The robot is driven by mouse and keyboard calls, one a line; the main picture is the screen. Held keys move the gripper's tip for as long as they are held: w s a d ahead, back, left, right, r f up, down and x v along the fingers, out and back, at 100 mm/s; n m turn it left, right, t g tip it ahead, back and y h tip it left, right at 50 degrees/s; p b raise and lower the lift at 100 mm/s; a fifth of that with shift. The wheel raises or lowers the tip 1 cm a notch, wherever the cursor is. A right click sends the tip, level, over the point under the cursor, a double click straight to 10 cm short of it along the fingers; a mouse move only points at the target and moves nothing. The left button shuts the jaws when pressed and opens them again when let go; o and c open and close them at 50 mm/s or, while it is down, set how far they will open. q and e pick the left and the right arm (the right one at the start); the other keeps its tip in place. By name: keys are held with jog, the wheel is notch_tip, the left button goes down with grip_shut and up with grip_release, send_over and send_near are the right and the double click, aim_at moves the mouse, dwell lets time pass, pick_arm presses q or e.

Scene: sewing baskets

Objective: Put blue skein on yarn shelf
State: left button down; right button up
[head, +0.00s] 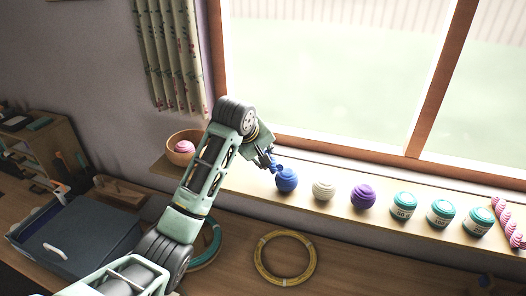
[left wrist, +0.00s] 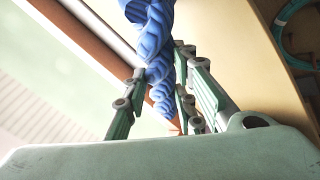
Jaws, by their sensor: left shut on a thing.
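The blue skein (left wrist: 155,60) is a twisted rope of blue yarn, seen between the fingers of my left gripper (left wrist: 158,72) in the left wrist view. My left gripper is shut on it. In the head view my left gripper (head: 269,160) is over the yarn shelf (head: 240,187), just behind and left of a blue yarn ball (head: 286,180). Only a small blue bit of the skein (head: 278,168) shows there; the gripper and ball hide the rest. I cannot tell whether the skein touches the shelf. My right gripper is not in view.
The shelf holds a wooden bowl with a pink ball (head: 184,147), a cream ball (head: 323,190), a purple ball (head: 362,196), teal labelled jars (head: 403,206) and a pink skein (head: 508,222). A window stands behind. Below lie a yellow hoop (head: 260,262) and a blue-grey box (head: 75,245).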

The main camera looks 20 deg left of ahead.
pick_arm(q)
jog(key=shift+d+f, duration=0.1)
jog(key=shift+f, duration=0.55)
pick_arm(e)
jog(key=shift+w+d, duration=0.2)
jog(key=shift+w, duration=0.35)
pick_arm(q)
jog(key=c, duration=1.4)
grip_release()
jog(key=shift+c, duration=0.2)
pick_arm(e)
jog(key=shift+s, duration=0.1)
pick_arm(q)
jog(key=shift+r, duration=0.3)
jog(key=b+v, duration=0.2)
jog(key=v, duration=1)
jog(key=shift+r, duration=0.4)
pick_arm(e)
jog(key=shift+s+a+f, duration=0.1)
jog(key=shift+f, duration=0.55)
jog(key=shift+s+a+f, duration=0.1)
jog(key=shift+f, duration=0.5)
